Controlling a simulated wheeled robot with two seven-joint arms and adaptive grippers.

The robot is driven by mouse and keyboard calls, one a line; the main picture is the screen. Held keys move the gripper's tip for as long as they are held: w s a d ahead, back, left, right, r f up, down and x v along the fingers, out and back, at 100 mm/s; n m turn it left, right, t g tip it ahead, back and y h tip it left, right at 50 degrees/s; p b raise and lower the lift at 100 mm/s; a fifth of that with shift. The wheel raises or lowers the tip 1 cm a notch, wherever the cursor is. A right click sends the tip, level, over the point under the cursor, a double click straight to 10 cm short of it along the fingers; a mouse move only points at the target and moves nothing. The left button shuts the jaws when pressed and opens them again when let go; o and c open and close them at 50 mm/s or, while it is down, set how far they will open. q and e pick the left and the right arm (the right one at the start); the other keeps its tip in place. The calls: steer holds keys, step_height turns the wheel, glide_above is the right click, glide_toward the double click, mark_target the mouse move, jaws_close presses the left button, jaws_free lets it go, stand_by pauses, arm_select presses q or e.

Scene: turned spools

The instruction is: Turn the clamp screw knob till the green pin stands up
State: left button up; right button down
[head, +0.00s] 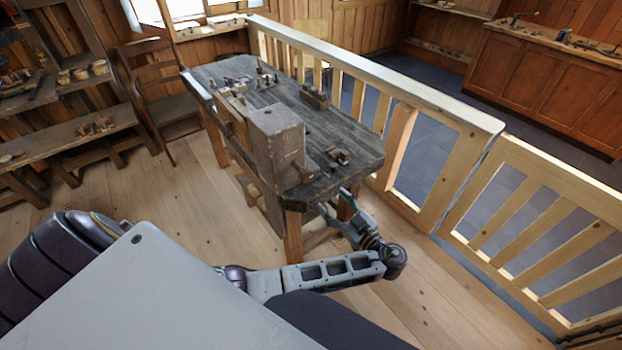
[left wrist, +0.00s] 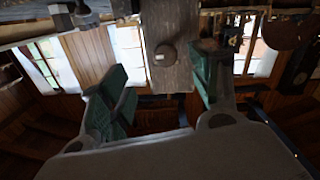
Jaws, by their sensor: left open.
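A round dark knob (left wrist: 165,54) sticks out from a grey wooden block (left wrist: 163,78) in the left wrist view. In the head view the tall wooden block (head: 277,135) stands at the near end of the workbench, with a small wooden knob-like part (head: 301,170) low on its right side. My left gripper (head: 338,200) is open and empty, just off the bench's near end. Its spread green-padded fingers (left wrist: 160,88) frame the block in the wrist view; the knob appears between them, apart from both. I cannot make out a green pin. My right gripper is not in view.
The dark workbench (head: 345,128) carries several small wooden and metal tools, including a small device (head: 337,157) near its front right corner. A wooden railing (head: 440,120) runs close along its right side. A chair (head: 165,95) stands at the left. The floor (head: 165,200) left of the bench is clear.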

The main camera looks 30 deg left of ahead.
mark_target(309, 178)
arm_select(q)
steer(key=shift+s+d+r+n, duration=0.1)
steer(key=shift+s+r+n, duration=0.25)
steer(key=shift+r+n, duration=0.25)
steer(key=p+x, duration=0.1)
steer(key=x, duration=0.4)
steer(key=p+x, duration=0.2)
steer(key=x, duration=0.4)
steer(key=shift+a+r, duration=0.25)
steer(key=shift+a, duration=0.1)
steer(key=shift+x, duration=1.05)
steer(key=shift+f, duration=0.15)
steer(key=shift+c, duration=0.5)
steer(key=c, duration=0.9)
steer(key=shift+c, duration=0.2)
